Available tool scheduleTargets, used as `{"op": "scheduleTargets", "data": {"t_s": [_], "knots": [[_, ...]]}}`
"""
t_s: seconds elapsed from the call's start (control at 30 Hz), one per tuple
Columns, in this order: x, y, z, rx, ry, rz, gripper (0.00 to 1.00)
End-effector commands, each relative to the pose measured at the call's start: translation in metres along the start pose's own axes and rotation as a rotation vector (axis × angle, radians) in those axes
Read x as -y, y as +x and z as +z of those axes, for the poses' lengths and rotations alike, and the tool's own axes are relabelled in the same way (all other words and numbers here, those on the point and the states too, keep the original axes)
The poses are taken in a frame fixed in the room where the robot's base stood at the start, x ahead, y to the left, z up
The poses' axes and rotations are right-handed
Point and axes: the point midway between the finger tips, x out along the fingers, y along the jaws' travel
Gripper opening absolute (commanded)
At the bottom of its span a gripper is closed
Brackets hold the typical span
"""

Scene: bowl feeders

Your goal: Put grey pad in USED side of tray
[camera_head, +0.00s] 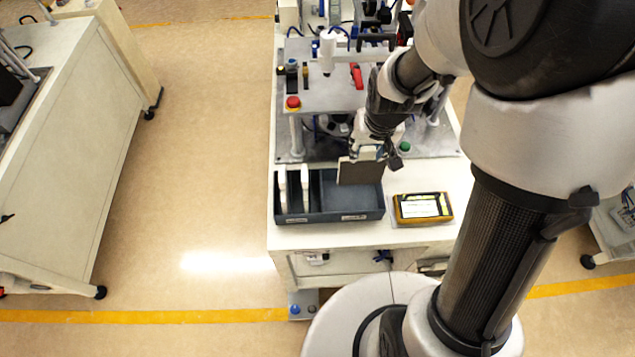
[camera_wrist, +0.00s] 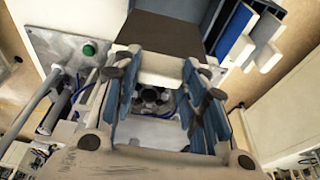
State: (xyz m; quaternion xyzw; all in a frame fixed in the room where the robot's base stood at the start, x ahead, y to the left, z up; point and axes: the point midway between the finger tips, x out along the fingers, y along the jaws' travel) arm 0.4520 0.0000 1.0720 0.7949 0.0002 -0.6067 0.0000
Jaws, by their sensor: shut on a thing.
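My gripper (camera_head: 381,150) is shut on the grey pad (camera_head: 360,172), a flat dark plate with a pale handle along one edge. In the wrist view the pale handle sits between the fingers (camera_wrist: 160,70) and the dark face of the pad (camera_wrist: 165,34) extends beyond them. The dark blue-grey tray (camera_head: 330,216) stands on the bench; the pad is above its right, wider compartment. The tray's left side has narrow slots with white-handled pieces upright in them. Two small labels on the tray's front are too small to read. In the wrist view part of the tray (camera_wrist: 270,8) shows at top right.
A yellow-framed tablet (camera_head: 423,207) lies just right of the tray. Behind the tray is a raised metal platform with fixtures and a red button (camera_head: 293,103). A green button (camera_head: 405,146) is near my gripper. Another bench (camera_head: 70,150) stands at the left across open floor.

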Motion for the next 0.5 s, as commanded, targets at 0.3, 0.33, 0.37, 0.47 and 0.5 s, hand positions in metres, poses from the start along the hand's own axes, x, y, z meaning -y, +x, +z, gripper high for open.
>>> {"op": "scheduleTargets", "data": {"t_s": [0.3, 0.33, 0.37, 0.47, 0.5], "knots": [[0.0, 0.029, 0.008, 0.001, 0.0, 0.0, 0.12], [0.0, 0.033, 0.009, 0.001, 0.0, 0.0, 0.12], [0.0, 0.036, 0.011, 0.002, 0.0, -0.001, 0.12], [0.0, 0.048, 0.014, 0.001, 0.0, -0.001, 0.12], [0.0, 0.051, 0.015, 0.001, 0.0, -0.001, 0.12]]}}
